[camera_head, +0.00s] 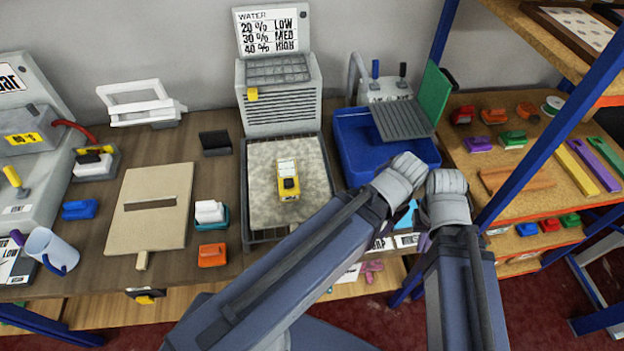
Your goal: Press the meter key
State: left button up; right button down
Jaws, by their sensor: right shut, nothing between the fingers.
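The yellow meter (291,193) lies on the pale grey, mottled rug piece (262,205) in the dark tray at the middle of the bench. It has a pale display on its upper part and a small dark key (288,184) below it. My right gripper (447,188) is right of the meter, in front of the blue tub and well apart from the meter. It is shut and empty. My left arm comes up from the lower left and ends at a grey joint beside the right one. Its fingers cannot be made out.
A grey machine with a WATER chart (268,32) stands behind the meter. A blue tub (380,147) is to its right, a tan board (150,230) to its left. A white-teal block (211,213) and orange block (212,255) are near. A blue rack post (530,160) stands right.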

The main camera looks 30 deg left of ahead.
aim_at(287, 182)
jog(key=k+j, duration=0.2)
jog(key=j, duration=0.2)
jog(key=k+j, duration=0.2)
jog(key=j, duration=0.2)
jog(key=k+j, duration=0.2)
jog(key=j, duration=0.2)
jog(key=k+j, duration=0.2)
jog(key=j, duration=0.2)
